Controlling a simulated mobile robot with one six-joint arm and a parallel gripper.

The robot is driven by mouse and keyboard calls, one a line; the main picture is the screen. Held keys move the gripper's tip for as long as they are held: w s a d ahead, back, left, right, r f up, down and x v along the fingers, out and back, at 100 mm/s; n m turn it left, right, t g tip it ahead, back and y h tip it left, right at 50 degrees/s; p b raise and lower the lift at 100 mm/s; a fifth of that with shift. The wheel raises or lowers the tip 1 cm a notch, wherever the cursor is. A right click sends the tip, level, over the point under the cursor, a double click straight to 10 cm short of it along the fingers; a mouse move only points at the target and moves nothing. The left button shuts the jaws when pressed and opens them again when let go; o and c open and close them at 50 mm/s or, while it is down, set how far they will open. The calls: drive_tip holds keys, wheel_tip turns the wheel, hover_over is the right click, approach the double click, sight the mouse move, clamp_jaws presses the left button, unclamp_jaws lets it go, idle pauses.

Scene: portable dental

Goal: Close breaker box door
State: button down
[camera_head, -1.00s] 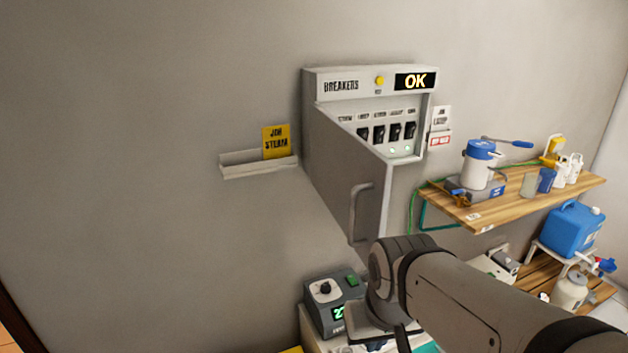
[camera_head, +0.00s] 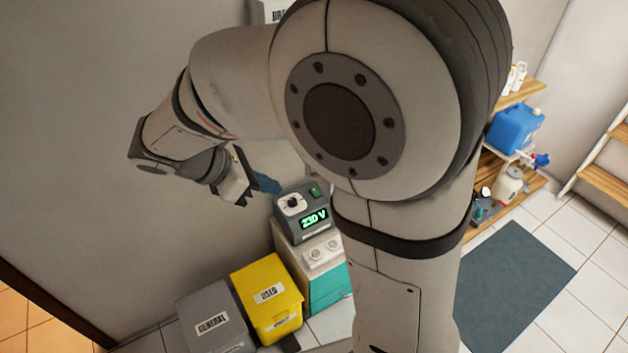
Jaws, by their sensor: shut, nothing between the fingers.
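The breaker box (camera_head: 272,12) is almost wholly hidden behind my arm. Only its upper left corner, with the start of its label, shows at the top edge of the head view. Its door is out of sight behind my arm, so its present angle cannot be told. My gripper (camera_head: 246,183) is at the left of centre, below and left of the box's visible corner, in front of the grey wall. It is shut and empty. No contact between it and the door can be seen.
A grey unit reading 230 V (camera_head: 303,212) stands on a white and teal cabinet (camera_head: 322,283) below my gripper. A yellow USED bin (camera_head: 267,298) and a grey GENERAL bin (camera_head: 215,322) stand left of it. Wooden shelves with a blue container (camera_head: 516,130) are at right.

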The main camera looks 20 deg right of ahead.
drive_tip(key=w+d+f+p, duration=0.1)
drive_tip(key=d+f+p, duration=0.1)
drive_tip(key=d+f, duration=0.4)
drive_tip(key=shift+w+d, duration=0.3)
drive_tip(key=shift+d, duration=1.65)
